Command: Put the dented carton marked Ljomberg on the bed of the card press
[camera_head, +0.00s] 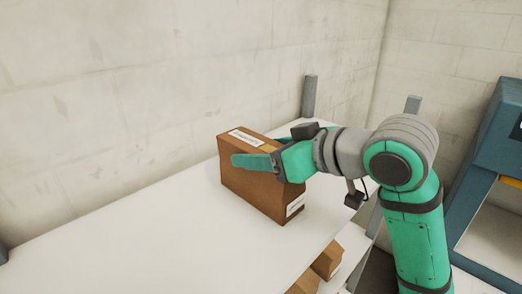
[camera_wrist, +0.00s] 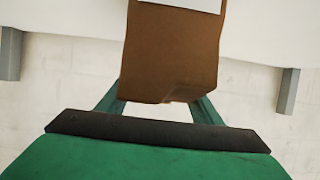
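A brown cardboard carton (camera_head: 250,185) stands upright on a white table top, with white labels on its top and on its right end. The label text is too small to read. In the wrist view the carton (camera_wrist: 172,50) sits between the two green fingers, and its near edge looks uneven. My gripper (camera_head: 262,158) has its fingers on both sides of the carton's upper part. The far finger is mostly hidden behind the carton, and whether the fingers press on it is unclear. A blue machine (camera_head: 497,150) stands at the right edge; its bed is not clearly visible.
The white table (camera_head: 130,235) is clear to the left of the carton. Smaller brown boxes (camera_head: 328,260) lie on a lower shelf. Pale block walls (camera_head: 120,90) close off the back.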

